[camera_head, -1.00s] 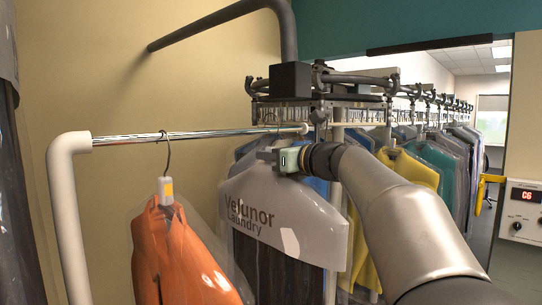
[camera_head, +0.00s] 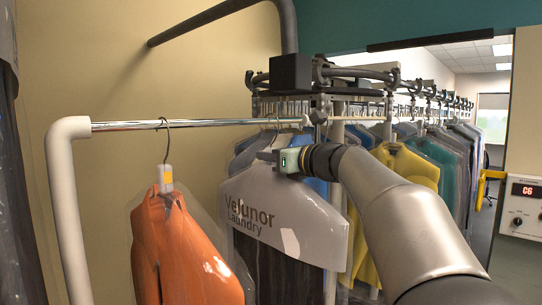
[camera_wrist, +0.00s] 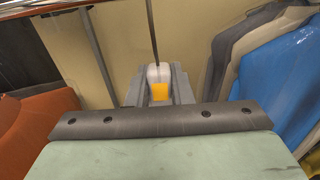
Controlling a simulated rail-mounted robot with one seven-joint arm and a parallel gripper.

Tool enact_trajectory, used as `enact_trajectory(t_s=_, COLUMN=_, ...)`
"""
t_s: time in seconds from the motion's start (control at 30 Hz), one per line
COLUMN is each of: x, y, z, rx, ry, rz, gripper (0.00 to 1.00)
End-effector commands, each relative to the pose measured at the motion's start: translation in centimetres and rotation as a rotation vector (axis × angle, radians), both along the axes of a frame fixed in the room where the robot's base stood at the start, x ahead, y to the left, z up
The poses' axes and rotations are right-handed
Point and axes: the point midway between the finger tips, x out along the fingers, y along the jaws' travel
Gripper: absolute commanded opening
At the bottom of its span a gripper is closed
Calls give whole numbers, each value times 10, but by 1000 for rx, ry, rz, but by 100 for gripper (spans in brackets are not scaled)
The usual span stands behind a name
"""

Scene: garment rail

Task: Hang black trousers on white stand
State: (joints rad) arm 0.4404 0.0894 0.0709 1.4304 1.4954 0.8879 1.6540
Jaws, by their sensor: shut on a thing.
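The black trousers (camera_head: 287,268) hang under a pale cover (camera_head: 285,215) lettered "Velunor Laundry", with dark cloth showing below it. My gripper (camera_head: 268,157) is shut on the white neck block of their hanger (camera_wrist: 158,74), which has an orange label in the wrist view. The hanger's thin hook rises from the block to the right part of the chrome bar (camera_head: 215,124) of the white stand (camera_head: 67,205). Whether the hook rests on the bar or is beside it I cannot tell. The hook's tip is out of the wrist view.
An orange garment (camera_head: 185,250) on its own hanger hangs on the bar to the left. Behind and right, a conveyor (camera_head: 330,88) carries several garments, including a yellow one (camera_head: 408,170). A thick grey pipe (camera_head: 220,12) runs above. Bar between the two hangers is free.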

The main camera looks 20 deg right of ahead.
Motion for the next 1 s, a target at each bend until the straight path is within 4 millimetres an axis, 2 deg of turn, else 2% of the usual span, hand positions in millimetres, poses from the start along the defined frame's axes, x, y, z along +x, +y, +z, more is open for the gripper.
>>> enact_trajectory(t_s=0.37, x=-1, y=0, z=-1, rx=1, ry=-3, rz=0, gripper=0)
enact_trajectory(t_s=0.4, x=-1, y=0, z=-1, rx=1, ry=-3, rz=0, gripper=25)
enact_trajectory(t_s=0.47, x=-1, y=0, z=-1, rx=0, ry=-4, rz=0, gripper=42)
enact_trajectory(t_s=0.5, x=0, y=0, z=-1, rx=0, ry=-2, rz=0, gripper=45)
enact_trajectory(t_s=0.83, x=-3, y=-2, z=-4, rx=-1, ry=1, rz=-1, gripper=45)
enact_trajectory(t_s=1.0, x=-24, y=-14, z=-5, rx=-1, ry=-2, rz=-4, gripper=45)
